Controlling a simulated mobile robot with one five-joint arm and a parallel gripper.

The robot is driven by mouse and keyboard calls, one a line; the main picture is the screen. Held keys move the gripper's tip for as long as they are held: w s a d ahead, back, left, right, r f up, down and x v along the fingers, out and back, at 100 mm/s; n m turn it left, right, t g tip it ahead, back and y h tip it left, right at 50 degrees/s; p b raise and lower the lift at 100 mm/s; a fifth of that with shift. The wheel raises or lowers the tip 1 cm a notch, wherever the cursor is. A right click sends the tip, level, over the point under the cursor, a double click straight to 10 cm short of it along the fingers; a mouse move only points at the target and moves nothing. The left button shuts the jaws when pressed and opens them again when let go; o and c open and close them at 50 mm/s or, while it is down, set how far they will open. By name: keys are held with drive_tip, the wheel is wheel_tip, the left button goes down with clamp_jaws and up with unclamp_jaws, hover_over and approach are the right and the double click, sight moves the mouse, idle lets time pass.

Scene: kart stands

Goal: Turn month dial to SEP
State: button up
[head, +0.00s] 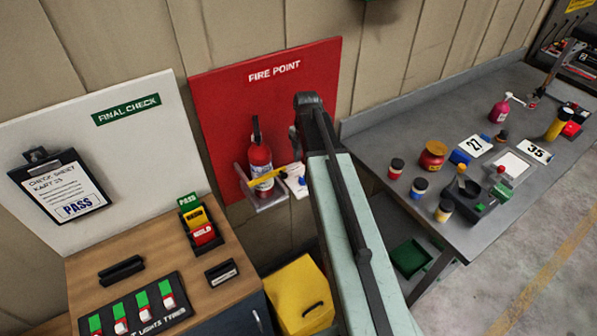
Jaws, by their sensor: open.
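A small white piece (297,184) with dark and blue marks sits at the red fire point board, just right of the extinguisher. It may hold the month dial, but it is too small and too covered to read any month or pointer. My arm reaches up from the bottom of the picture to this board. A narrow dark part of my gripper (296,148) shows left of the arm, just above the white piece. The fingertips are mostly hidden, and I see nothing held. I cannot tell whether the gripper touches the white piece.
A red fire extinguisher (260,158) stands in a clear holder close to my gripper. A wooden cabinet (150,236) with switches is at left, beside a yellow bin (298,290). A grey workbench (425,130) with several pots and number cards is at right.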

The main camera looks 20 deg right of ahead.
sight(303, 178)
wheel_tip(303, 178, down, 8)
drive_tip(key=b, duration=0.8)
drive_tip(key=shift+w+a, duration=0.1)
drive_tip(key=shift+a, duration=0.05)
drive_tip(key=shift+r, duration=0.1)
drive_tip(key=shift+c, duration=0.3)
clamp_jaws()
